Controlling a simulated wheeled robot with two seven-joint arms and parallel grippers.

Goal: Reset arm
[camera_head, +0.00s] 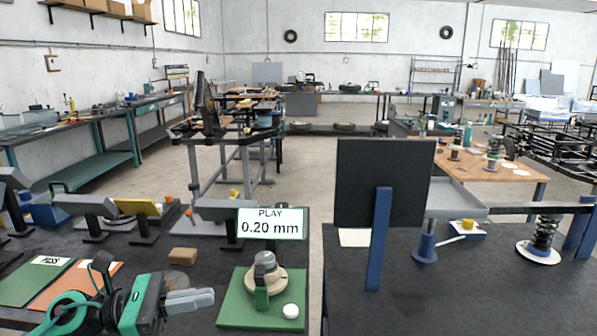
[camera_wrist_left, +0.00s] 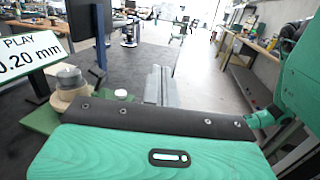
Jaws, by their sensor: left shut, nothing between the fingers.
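My left gripper (camera_head: 205,299) comes in from the lower left of the head view, low over the dark table. Its grey fingers are shut with nothing between them; they also show in the left wrist view (camera_wrist_left: 159,86). The fingertips are apart from and to the left of a green base (camera_head: 234,312) that carries a beige and grey round fixture (camera_head: 266,278) and a white button (camera_head: 290,311). The fixture also shows in the left wrist view (camera_wrist_left: 68,88). My right gripper is in neither view.
A sign reading "PLAY 0.20 mm" (camera_head: 271,223) stands behind the fixture. A brown block (camera_head: 183,256), green and orange mats (camera_head: 35,284) lie on the left table. A black panel (camera_head: 375,165), a blue post (camera_head: 379,240) and a spring on a white disc (camera_head: 538,256) stand on the right.

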